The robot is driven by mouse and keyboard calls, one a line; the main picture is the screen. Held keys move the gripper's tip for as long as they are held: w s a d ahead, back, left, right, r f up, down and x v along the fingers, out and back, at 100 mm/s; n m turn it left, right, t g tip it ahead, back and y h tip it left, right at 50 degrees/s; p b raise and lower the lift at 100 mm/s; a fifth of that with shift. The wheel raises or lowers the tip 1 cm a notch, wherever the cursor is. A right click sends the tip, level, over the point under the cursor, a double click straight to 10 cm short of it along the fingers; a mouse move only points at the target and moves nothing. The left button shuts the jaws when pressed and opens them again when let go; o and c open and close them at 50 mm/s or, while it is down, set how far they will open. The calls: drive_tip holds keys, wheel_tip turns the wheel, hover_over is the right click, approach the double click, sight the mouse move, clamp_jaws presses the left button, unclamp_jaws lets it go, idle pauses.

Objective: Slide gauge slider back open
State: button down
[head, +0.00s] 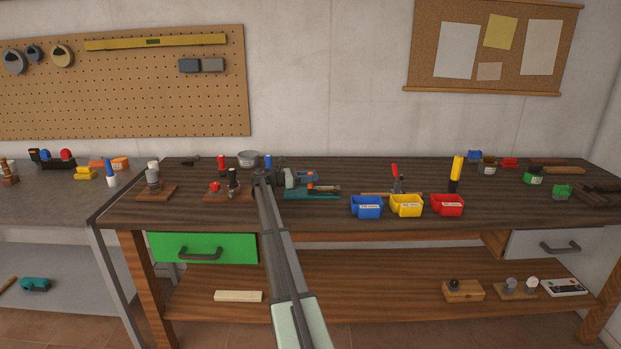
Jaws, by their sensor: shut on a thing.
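My arm reaches in from the bottom centre to the left-middle of the workbench. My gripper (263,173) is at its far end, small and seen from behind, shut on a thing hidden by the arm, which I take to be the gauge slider. I cannot make out the slider's shape or how far along its travel it stands. Just left of the gripper is a wooden base (214,197) with a red knob (214,187) and a dark upright post (233,181).
A grey round dish (248,158) and a red-handled tool (221,163) stand behind. A teal tool (312,194) lies close right. Blue (366,211), yellow (406,210) and red (447,209) bins line the front edge. Another wooden base (155,196) is at left.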

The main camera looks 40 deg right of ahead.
drive_tip(key=shift+w+v, duration=0.3)
drive_tip(key=shift+v, duration=1.45)
drive_tip(key=shift+d, duration=0.2)
drive_tip(key=c, duration=1)
unclamp_jaws()
drive_tip(key=v, duration=1.4)
drive_tip(key=shift+s, duration=0.1)
